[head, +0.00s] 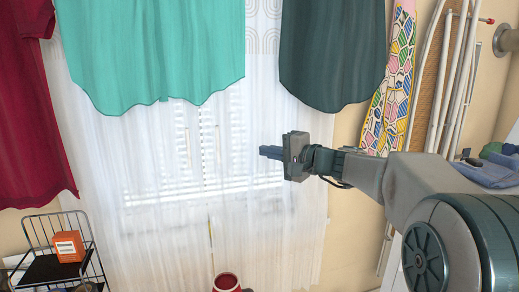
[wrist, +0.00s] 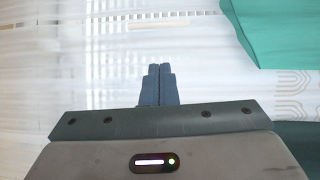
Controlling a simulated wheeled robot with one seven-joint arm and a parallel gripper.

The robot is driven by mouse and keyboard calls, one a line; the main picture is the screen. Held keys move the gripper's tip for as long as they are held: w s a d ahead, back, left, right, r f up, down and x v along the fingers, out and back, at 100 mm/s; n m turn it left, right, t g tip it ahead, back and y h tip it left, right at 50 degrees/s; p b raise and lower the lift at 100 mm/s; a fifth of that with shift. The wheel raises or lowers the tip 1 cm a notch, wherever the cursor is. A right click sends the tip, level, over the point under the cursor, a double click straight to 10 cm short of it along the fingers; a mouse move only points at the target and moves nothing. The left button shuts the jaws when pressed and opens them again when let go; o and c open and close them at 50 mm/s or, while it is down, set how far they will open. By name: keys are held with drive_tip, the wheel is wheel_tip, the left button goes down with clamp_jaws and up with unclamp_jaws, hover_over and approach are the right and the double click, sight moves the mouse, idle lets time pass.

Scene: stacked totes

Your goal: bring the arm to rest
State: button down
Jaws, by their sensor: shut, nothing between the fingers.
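My gripper (head: 270,152) is held out in mid-air in the head view, with my arm reaching in from the right and the fingers pointing left. In the wrist view its two blue-grey fingers (wrist: 158,85) are together with nothing between them. It is in front of the white sheer curtain (head: 160,200) and touches nothing that I can see.
A teal garment (head: 155,50), a dark green one (head: 332,50) and a dark red one (head: 30,120) hang above and left. A wire rack (head: 45,265) with an orange box (head: 69,246) stands lower left. A patterned board (head: 390,90) and white poles (head: 445,80) lean at right.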

drive_tip(key=s+f+n+g+h+p, duration=0.2)
drive_tip(key=s+n+g+h+p, duration=0.25)
drive_tip(key=s+p, duration=0.85)
drive_tip(key=s+d+n+g+h+p, duration=0.1)
drive_tip(key=s+d+h+p, duration=0.2)
drive_tip(key=s, duration=0.7)
drive_tip(key=s+d+f+n+g+h+p, duration=0.1)
drive_tip(key=s+d+n+g+h+p, duration=0.1)
drive_tip(key=s+d+h+p, duration=0.2)
drive_tip(key=s+d+h, duration=0.2)
drive_tip(key=s+d, duration=0.2)
drive_tip(key=s, duration=0.1)
drive_tip(key=shift+s+d+f, duration=0.25)
drive_tip(key=shift+s, duration=0.1)
drive_tip(key=shift+g, duration=0.25)
